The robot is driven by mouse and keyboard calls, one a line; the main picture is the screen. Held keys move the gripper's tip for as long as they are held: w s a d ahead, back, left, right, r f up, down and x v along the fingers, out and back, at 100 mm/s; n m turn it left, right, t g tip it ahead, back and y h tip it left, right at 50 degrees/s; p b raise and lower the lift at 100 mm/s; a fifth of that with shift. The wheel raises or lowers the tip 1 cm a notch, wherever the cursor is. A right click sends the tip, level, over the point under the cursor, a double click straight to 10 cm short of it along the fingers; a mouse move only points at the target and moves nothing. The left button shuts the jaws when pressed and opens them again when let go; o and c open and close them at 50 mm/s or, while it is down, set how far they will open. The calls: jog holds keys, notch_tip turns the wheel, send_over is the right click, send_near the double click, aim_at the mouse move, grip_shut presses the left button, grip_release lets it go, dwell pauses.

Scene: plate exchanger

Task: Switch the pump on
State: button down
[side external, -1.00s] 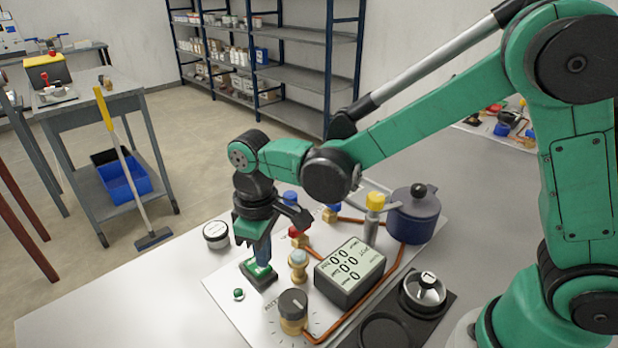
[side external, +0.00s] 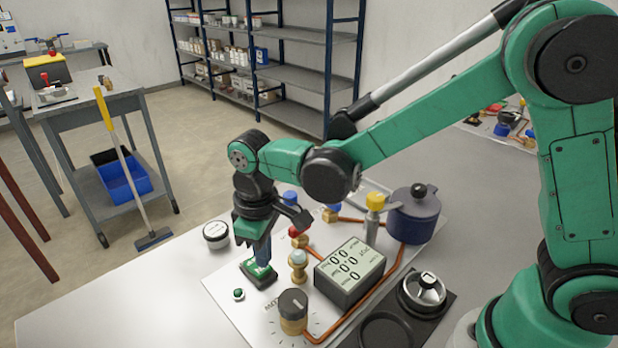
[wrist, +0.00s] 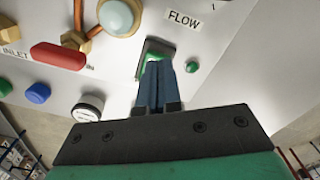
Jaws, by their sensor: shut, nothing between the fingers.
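The pump switch is most likely the green rocker in a dark housing (side external: 259,277) on the white panel; it also shows in the wrist view (wrist: 155,49). My gripper (side external: 263,262) is shut and empty, pointing down with its blue fingertips at the green rocker. In the wrist view the fingertips (wrist: 158,66) cover part of the rocker, and I cannot tell whether they touch it. A small green lamp (side external: 239,294) sits beside the switch, and it also shows in the wrist view (wrist: 192,67). The display box (side external: 350,272) reads 0.0, 0.0 and 0.
A black knob on a brass body (side external: 293,311) stands near the switch. A brass fitting with a pale dome (side external: 298,264), a red valve handle (wrist: 58,56) and a blue pot (side external: 414,215) are also on the panel. A round gauge (side external: 215,234) lies left. The white table's left part is clear.

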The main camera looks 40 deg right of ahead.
aim_at(267, 275)
jog(key=shift+f, duration=1.25)
dwell(0.4)
notch_tip(267, 275, up, 7)
dwell(0.9)
jog(key=s+d+r+m+t, duration=0.2)
jog(key=s+d+m+t, duration=0.1)
jog(key=d, duration=0.3)
jog(key=s+d+r+m+t, duration=0.2)
jog(key=s+d+m+t, duration=0.1)
jog(key=d, duration=0.3)
jog(key=shift+s+d+t, duration=0.25)
jog(key=shift+t, duration=0.35)
